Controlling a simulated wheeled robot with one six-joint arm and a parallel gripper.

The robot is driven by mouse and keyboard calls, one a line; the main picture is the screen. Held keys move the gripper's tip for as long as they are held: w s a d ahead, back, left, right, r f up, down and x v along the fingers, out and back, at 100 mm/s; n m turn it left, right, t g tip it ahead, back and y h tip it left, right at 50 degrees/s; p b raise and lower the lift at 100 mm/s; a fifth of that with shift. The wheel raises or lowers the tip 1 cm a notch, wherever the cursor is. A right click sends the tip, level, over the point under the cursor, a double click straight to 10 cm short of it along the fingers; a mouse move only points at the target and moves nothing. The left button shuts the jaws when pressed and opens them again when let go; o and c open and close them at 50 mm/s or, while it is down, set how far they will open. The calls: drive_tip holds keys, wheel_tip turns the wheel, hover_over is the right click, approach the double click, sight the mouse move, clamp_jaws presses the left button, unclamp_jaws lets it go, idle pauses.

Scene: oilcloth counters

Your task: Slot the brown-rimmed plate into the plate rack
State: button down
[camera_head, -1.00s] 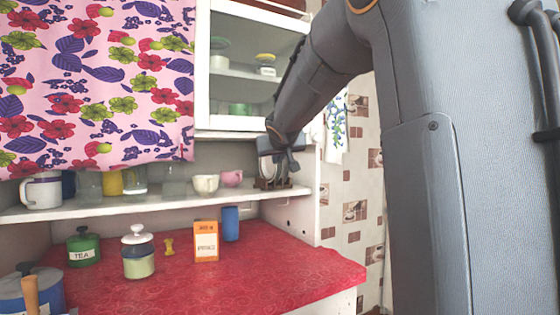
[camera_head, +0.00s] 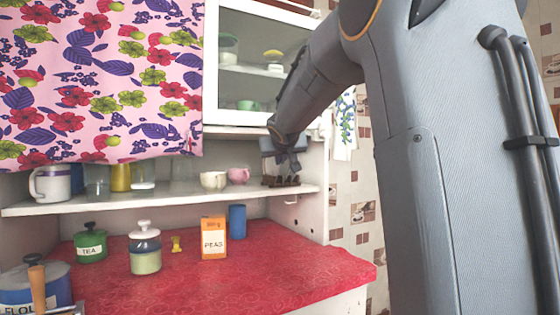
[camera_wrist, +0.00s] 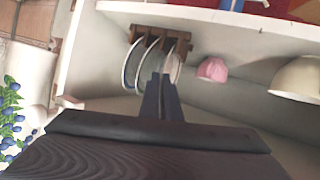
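The brown plate rack (camera_head: 281,181) stands at the right end of the white shelf, and it shows at the top of the wrist view (camera_wrist: 160,36). A third pale plate (camera_wrist: 176,68) is partly hidden by my gripper's fingers. It seems to be the brown-rimmed plate, though its rim colour is hard to make out. My gripper (camera_wrist: 161,76) is at the rack, fingers nearly together and apparently closed on this plate's edge. In the head view my gripper (camera_head: 286,160) is just above the rack.
A pink cup (camera_head: 238,176) and a white cup (camera_head: 213,180) stand left of the rack on the shelf (camera_head: 130,203). A cabinet (camera_head: 262,90) hangs above.

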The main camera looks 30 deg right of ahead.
idle(0.4)
drive_tip(key=c, duration=1.9)
unclamp_jaws()
drive_tip(key=v, duration=0.8)
drive_tip(key=shift+b, duration=0.3)
